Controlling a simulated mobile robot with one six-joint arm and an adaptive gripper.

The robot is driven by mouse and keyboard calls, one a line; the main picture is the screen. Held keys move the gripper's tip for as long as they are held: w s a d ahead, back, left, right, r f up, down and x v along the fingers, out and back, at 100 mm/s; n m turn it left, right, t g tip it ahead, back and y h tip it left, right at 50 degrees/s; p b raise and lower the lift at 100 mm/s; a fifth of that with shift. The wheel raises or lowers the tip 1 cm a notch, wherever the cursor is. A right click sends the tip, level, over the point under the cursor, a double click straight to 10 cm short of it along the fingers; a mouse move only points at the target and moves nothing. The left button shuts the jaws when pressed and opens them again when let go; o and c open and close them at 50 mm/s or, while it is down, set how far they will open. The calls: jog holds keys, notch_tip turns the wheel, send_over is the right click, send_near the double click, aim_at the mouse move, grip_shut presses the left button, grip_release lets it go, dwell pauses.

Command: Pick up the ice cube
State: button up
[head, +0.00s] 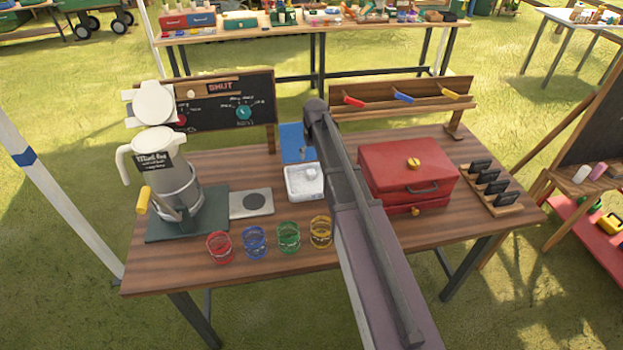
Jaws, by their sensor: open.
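A small white tray (290,195) sits near the middle of the wooden table, left of my arm. A small pale lump (311,170) shows at its upper right; it may be the ice cube, but it is too small to tell. My arm reaches up across the table from the lower right and passes just right of the tray. My gripper does not show in the head view.
Red, blue, green and yellow glasses (288,237) line the table's front edge. A pitcher machine (155,165) stands left, beside a grey plate (251,204). A blue mat (291,136) lies behind the tray. A red box (407,165) stands right of my arm.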

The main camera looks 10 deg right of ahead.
aim_at(311, 171)
jog(key=shift+w+f+b, duration=0.2)
jog(key=shift+f+b, duration=0.95)
jog(key=shift+f, duration=0.15)
jog(key=shift+w+f+b, duration=0.2)
jog(key=shift+f+b, duration=0.9)
jog(key=shift+f, duration=0.15)
jog(key=shift+w+a+f+b, duration=0.1)
jog(key=shift+w+f+b, duration=0.05)
jog(key=shift+f+b, duration=0.7)
jog(key=shift+w+d+f+b, duration=0.1)
jog(key=shift+w+f+b, duration=0.1)
jog(key=shift+f+b, duration=0.65)
jog(key=shift+w+a+f+b, duration=0.1)
jog(key=shift+w+f+b, duration=0.05)
jog(key=shift+f+b, duration=0.7)
jog(key=c, duration=1)
